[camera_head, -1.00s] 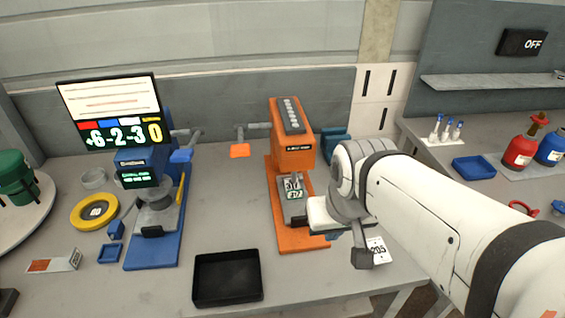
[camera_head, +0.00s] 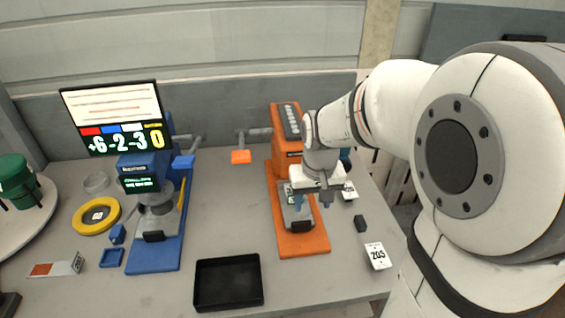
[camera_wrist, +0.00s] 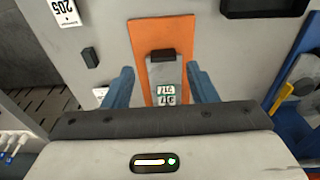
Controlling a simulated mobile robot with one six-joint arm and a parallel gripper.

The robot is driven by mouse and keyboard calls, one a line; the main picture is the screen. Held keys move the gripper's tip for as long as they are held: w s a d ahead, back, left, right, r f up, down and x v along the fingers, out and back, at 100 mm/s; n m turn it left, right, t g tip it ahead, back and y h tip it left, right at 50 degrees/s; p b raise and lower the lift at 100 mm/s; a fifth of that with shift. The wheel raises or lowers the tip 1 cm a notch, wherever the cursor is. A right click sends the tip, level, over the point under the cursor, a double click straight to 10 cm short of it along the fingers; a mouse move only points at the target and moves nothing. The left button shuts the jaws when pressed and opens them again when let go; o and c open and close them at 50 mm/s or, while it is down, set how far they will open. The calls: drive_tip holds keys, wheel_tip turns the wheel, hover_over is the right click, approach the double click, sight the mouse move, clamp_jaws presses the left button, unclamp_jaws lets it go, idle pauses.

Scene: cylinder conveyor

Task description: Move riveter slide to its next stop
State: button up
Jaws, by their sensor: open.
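The orange riveter (camera_head: 285,152) stands upright on its orange base plate (camera_head: 304,246) near the middle of the bench. Its grey slide (camera_head: 292,214) lies on that base with a black handle block (camera_head: 301,227) at the front end. In the wrist view the slide (camera_wrist: 165,73) carries white number labels, and its black handle (camera_wrist: 162,55) is clear. My gripper (camera_head: 311,203) hangs over the slide with its blue fingers spread and empty. In the wrist view the fingers sit on either side of the slide, apart from it. The arm hides part of the riveter's front.
The blue press (camera_head: 152,255) with a lit screen (camera_head: 112,115) stands left. A black tray (camera_head: 228,281) lies in front. A small black block (camera_head: 360,223) and a card marked 205 (camera_head: 377,256) lie to the right. An orange-ended lever (camera_head: 241,156) is behind.

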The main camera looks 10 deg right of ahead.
sight(302, 222)
drive_tip(key=o, duration=0.5)
drive_tip(key=shift+g, duration=0.6)
drive_tip(key=w+f, duration=0.7)
drive_tip(key=f, duration=0.1)
drive_tip(key=shift+w+a+p, duration=0.15)
drive_tip(key=shift+w+p, duration=0.15)
drive_tip(key=shift+w, duration=0.1)
wheel_tip(302, 222, down, 8)
drive_tip(key=shift+w+f+p, duration=0.1)
drive_tip(key=shift+p, duration=0.5)
drive_tip(key=c, duration=1.4)
